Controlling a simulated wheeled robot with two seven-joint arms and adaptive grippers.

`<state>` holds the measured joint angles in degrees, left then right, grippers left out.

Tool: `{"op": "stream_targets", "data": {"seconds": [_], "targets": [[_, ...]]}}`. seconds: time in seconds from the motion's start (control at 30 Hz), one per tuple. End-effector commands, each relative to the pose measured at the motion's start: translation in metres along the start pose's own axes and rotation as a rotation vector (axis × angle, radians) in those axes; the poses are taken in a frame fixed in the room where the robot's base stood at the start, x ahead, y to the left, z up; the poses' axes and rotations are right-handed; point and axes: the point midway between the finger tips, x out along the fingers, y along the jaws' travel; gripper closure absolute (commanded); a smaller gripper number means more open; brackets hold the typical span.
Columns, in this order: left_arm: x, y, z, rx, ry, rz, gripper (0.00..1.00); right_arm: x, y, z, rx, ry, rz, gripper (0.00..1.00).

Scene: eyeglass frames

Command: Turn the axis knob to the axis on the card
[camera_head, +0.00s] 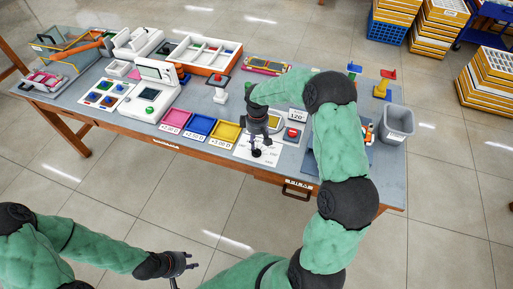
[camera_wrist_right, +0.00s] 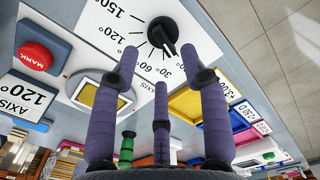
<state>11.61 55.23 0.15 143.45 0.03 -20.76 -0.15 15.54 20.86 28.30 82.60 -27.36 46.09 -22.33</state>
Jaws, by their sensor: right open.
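The black axis knob (camera_wrist_right: 162,36) sits on a white dial plate (camera_head: 242,150) printed with angles from 0 to 150°. Its white mark points down and right in the right wrist view, toward the 0 and 30° side. The card (camera_wrist_right: 27,98) reads AXIS 120°; it also stands behind the dial in the head view (camera_head: 297,115). My right gripper (camera_head: 257,146) is over the dial, its purple fingers (camera_wrist_right: 160,58) spread and empty, the knob just beyond their tips. My left gripper (camera_head: 184,266) hangs away from the table, its fingers apart and empty.
A grey bin (camera_head: 397,123) is at the table's right end. My right arm hides part of the table.

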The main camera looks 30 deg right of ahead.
Motion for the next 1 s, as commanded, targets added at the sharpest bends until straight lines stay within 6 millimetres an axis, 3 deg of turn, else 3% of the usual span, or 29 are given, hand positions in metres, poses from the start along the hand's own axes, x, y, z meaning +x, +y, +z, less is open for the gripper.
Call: {"op": "stream_targets", "data": {"seconds": [0.1,0.3,0.73,0.77,0.9,1.0], "targets": [[0.007,-0.002,0.000,0.000,0.000,0.000,0.65,0.023,0.000,0.000,0.001,-0.001,-0.002,0.55],[0.011,-0.004,-0.001,0.000,0.001,0.000,0.65,0.046,0.000,0.000,0.002,0.000,0.000,0.55],[0.013,-0.004,-0.001,0.000,0.001,0.000,0.65,0.053,0.000,0.000,0.002,0.001,0.000,0.55],[0.013,-0.004,-0.001,0.000,0.001,0.000,0.65,0.053,0.000,0.000,0.002,0.001,0.000,0.61],[0.013,-0.004,-0.001,0.000,0.001,0.000,0.65,0.053,0.000,0.000,0.002,0.001,0.000,1.00],[0.013,-0.004,-0.001,0.000,0.001,0.000,0.65,0.053,0.000,0.000,0.002,0.001,0.000,1.00]]}}
